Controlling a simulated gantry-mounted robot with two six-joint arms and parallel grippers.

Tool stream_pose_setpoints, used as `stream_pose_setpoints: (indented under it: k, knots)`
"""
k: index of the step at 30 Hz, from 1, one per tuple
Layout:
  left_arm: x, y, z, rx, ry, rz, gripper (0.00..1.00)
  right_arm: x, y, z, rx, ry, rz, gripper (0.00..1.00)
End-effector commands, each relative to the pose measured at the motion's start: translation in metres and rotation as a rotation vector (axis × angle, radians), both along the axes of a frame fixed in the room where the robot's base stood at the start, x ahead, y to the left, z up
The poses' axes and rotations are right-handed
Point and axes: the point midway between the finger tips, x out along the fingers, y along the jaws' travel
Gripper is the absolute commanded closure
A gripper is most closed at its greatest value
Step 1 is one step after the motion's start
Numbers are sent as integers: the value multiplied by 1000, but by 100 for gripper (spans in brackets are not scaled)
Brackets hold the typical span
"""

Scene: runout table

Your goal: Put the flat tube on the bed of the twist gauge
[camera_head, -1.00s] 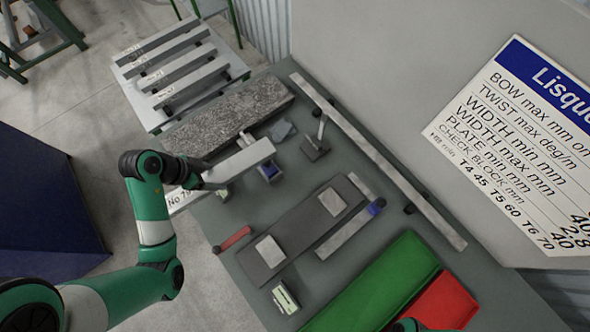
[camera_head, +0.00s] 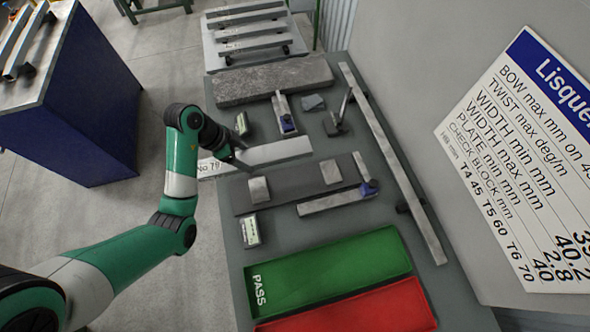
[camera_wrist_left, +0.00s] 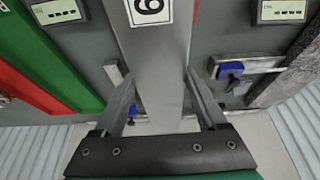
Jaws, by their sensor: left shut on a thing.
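My left gripper (camera_head: 238,157) is shut on a flat grey tube (camera_head: 282,152) with a "No 79" label at its left end. In the left wrist view the tube (camera_wrist_left: 158,60) runs between the two fingers (camera_wrist_left: 160,78). In the head view the tube overlaps the far edge of a dark flat bed with two pale pads, which seems to be the twist gauge (camera_head: 290,188). The tube looks held above the table; its exact height is unclear. Both pads show uncovered. My right gripper is not in view.
A green PASS tray (camera_head: 330,272) and a red tray (camera_head: 360,308) lie at the near side. A granite plate (camera_head: 275,82), a blue-headed gauge (camera_head: 287,123) and small displays (camera_head: 250,231) stand around. A long straight bar (camera_head: 385,150) runs along the right.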

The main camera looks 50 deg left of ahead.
Motion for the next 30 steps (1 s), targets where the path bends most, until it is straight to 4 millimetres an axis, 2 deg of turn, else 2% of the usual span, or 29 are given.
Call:
stream_pose_setpoints:
  k: [5,13,16,21,27,30]
  knots:
    - [14,-13,-16,1,-2,-6,100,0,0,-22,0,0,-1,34]
    - [69,-62,-54,1,-3,-9,100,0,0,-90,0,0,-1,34]
    - [81,-73,-72,-1,3,-4,100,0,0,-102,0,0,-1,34]
    - [96,-86,-88,-2,1,-1,100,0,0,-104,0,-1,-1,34]
    - [100,-88,-91,0,0,1,100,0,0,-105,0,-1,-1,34]
    - [104,-93,-102,-1,2,-2,100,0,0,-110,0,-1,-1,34]
